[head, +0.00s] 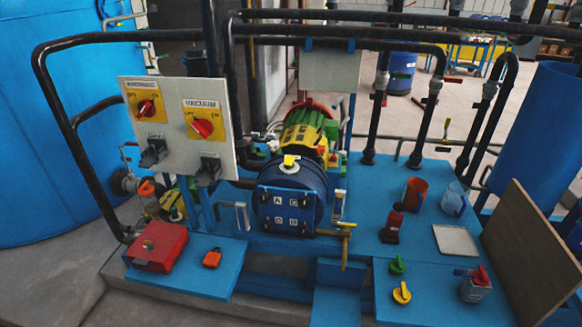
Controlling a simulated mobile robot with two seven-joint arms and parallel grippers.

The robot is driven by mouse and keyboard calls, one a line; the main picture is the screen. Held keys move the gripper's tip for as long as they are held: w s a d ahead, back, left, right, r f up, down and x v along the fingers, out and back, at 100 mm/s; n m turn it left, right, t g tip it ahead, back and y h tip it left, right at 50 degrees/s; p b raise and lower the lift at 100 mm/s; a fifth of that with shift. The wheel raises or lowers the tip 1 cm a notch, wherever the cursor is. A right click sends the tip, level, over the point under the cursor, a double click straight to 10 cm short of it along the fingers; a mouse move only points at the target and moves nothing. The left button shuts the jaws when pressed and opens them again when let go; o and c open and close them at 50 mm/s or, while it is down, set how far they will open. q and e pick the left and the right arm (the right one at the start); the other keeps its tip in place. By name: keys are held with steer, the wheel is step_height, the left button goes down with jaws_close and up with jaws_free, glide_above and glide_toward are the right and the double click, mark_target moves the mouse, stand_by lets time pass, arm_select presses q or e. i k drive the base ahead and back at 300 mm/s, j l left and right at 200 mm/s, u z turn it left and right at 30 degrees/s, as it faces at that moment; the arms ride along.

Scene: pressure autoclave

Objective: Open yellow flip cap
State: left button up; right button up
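Two small yellow parts could be the yellow flip cap; I cannot tell which. One yellow piece (290,161) sits on top of the dark blue cylindrical vessel (291,192), in the middle of the head view. The other is a round yellow cap with a raised tab (402,294), on the blue platform at the lower right. It looks lowered, but its exact state is too small to tell. Neither of my grippers shows in the head view.
A switch panel (180,127) with red knobs stands left of the vessel. A red box (159,247) and an orange padlock-like item (212,258) lie on the left platform. A green cap (397,265), red cup (415,193) and brown board (530,250) are at the right. Black pipes cross above.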

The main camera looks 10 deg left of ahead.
mark_target(289, 160)
steer(key=i+j+z, duration=0.25)
steer(key=j, duration=0.4)
steer(key=i+j+z, duration=0.1)
steer(key=i+j, duration=0.15)
steer(key=i+j+z, duration=0.15)
steer(key=j, duration=0.3)
steer(key=i+j+z, duration=0.1)
steer(key=j, duration=0.3)
